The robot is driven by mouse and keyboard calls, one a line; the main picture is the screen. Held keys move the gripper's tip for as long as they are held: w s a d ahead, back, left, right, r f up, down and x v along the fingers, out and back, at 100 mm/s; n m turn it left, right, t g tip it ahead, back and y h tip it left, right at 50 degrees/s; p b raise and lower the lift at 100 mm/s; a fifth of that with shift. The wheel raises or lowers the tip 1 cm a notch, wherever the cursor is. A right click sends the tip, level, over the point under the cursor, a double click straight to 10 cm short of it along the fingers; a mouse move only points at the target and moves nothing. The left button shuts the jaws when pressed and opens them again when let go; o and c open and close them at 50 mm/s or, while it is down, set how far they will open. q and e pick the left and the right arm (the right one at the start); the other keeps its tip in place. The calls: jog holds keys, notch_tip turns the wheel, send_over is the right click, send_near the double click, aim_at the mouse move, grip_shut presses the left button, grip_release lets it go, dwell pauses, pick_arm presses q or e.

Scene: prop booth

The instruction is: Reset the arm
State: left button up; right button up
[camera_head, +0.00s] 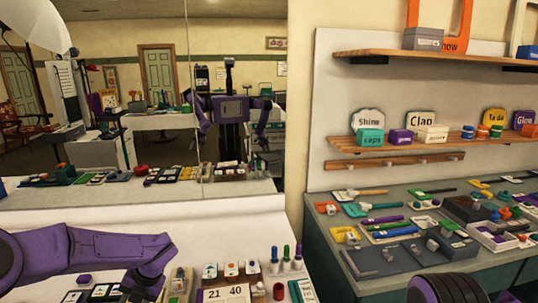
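My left arm, purple, comes in from the left over the white table (240,217) and bends down near the bottom edge. Its gripper fingers do not show; the arm's end is cut off by the frame's lower edge. A dark rounded part with purple bands at the bottom right looks like part of my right arm. My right gripper is not in view. A large mirror (225,60) behind the table reflects a purple two-armed robot, but its grippers are too small to read there.
Cards reading "21" and "40" (226,294), several small blocks and upright markers (286,258) crowd the table beside my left arm. At right, a grey-green counter (330,240) holds many tools and trays. Wooden shelves (400,139) with small boxes and signs hang above it.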

pick_arm(q)
jog(key=s+f+m+t+y, duration=0.4)
jog(key=s+f+m+t, duration=0.1)
jog(key=s+f+m, duration=0.95)
jog(key=s+d+f+m+h+b, duration=0.1)
jog(key=s+d+f+m+h, duration=0.25)
jog(key=s+m, duration=0.55)
jog(key=s+d+f+m+h+b, duration=0.1)
jog(key=s+d+f+m+h, duration=0.2)
jog(key=s+m, duration=0.55)
notch_tip(320, 180, down, 9)
jog(key=s+a+n+b, duration=0.1)
jog(key=b, duration=0.7)
jog(key=shift+a+n+g, duration=0.2)
jog(key=shift+n+g, duration=0.1)
